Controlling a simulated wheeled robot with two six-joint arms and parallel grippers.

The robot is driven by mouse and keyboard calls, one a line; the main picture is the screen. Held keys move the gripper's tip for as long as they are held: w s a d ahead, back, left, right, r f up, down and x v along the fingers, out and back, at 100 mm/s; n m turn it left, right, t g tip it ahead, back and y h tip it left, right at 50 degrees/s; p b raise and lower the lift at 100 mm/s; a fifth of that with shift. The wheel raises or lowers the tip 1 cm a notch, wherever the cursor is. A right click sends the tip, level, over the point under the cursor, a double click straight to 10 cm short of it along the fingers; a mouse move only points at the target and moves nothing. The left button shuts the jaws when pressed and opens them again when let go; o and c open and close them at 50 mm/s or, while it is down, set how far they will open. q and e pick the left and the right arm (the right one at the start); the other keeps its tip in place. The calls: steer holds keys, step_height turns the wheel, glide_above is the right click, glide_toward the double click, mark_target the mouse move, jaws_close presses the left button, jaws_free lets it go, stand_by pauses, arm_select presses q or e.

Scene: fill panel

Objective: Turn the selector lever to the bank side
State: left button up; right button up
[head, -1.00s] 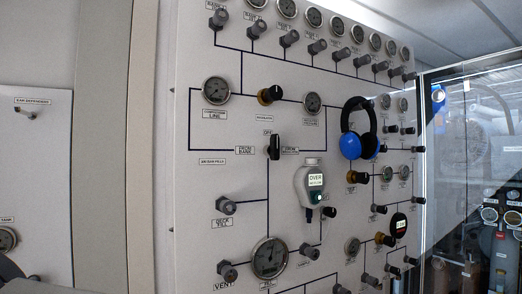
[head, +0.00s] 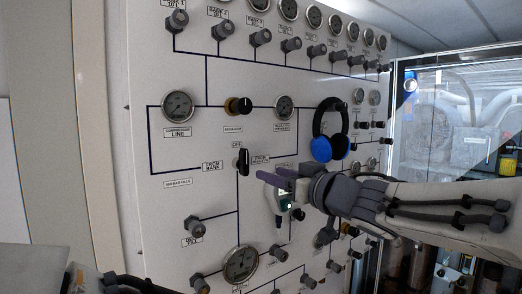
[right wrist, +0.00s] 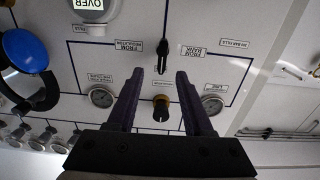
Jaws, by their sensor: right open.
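The black selector lever (head: 242,161) stands upright on the panel (head: 160,215), below the OFF label. The FROM BANK label (head: 212,166) is to its left and the FROM REGULATOR label (head: 262,160) to its right. In the upside-down right wrist view, the lever (right wrist: 162,56) lies just beyond the fingertips, roughly between their lines, with FROM BANK (right wrist: 193,52) on the right. My right gripper (head: 271,176) is open, its purple fingers apart and empty, to the right of and slightly below the lever in the head view. It also shows in the wrist view (right wrist: 154,74). My left gripper is not visible.
A brass-collared black regulator knob (head: 239,105) sits above the lever. Blue headphones (head: 324,147) hang to the right. A handheld device (head: 281,203) is partly hidden behind my right gripper. Gauges and valve knobs cover much of the panel.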

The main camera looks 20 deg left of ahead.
mark_target(247, 164)
steer(key=p+x, duration=0.2)
steer(key=x, duration=0.8)
steer(key=shift+a+r, duration=0.15)
steer(key=shift+a, duration=0.2)
jaws_close()
